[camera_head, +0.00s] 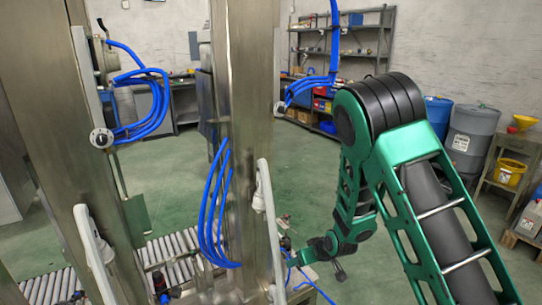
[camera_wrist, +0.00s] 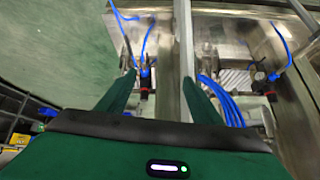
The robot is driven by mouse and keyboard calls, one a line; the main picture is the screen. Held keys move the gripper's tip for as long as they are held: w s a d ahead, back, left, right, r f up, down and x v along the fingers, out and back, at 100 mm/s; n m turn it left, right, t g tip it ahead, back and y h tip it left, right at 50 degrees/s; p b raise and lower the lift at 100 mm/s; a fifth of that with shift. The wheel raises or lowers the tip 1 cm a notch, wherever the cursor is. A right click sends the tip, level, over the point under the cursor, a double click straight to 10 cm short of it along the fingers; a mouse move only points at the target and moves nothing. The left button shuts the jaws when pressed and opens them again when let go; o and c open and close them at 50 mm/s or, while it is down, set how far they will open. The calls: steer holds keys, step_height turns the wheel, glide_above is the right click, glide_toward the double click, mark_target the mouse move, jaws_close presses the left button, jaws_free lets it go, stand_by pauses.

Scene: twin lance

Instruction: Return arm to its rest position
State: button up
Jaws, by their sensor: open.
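My green arm with black joints reaches forward and down on the right side of the head view. My gripper (camera_wrist: 160,92) shows in the wrist view with two green fingers spread apart and nothing between them. A metal post or rail edge lies beyond the gap between the fingers. In the head view the end of my arm is low, beside the steel column (camera_head: 245,120), and its fingers are too small to tell apart.
Blue hoses (camera_head: 217,205) hang along the steel columns. Roller conveyors (camera_head: 170,255) lie low at the left. Shelves (camera_head: 345,45) stand at the back. A grey barrel (camera_head: 469,137) and a yellow bucket (camera_head: 509,172) stand at the right.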

steer(key=s+d+r+m+g+h, duration=0.1)
steer(key=s+d+r+m, duration=0.1)
steer(key=s+d+r, duration=0.4)
steer(key=s+d+r+m+g+h, duration=0.1)
steer(key=s+d+r, duration=0.3)
steer(key=d, duration=0.5)
steer(key=s+d+r+m+g+h, duration=0.1)
steer(key=s+d+r+m, duration=0.15)
steer(key=d+r, duration=0.4)
steer(key=s+d+r+m+g, duration=0.1)
steer(key=s+d+r+m, duration=0.1)
steer(key=s, duration=0.7)
steer(key=s+d+r+m+g, duration=0.1)
steer(key=s+d+r, duration=0.2)
steer(key=s, duration=0.6)
steer(key=s+d+r+m+g, duration=0.1)
steer(key=s+d+r+m, duration=0.1)
steer(key=s, duration=0.7)
step_height(320, 180, up, 2)
steer(key=shift+d+r+m, duration=0.1)
steer(key=shift+d+m, duration=0.25)
steer(key=shift+d, duration=0.4)
steer(key=shift+s, duration=0.1)
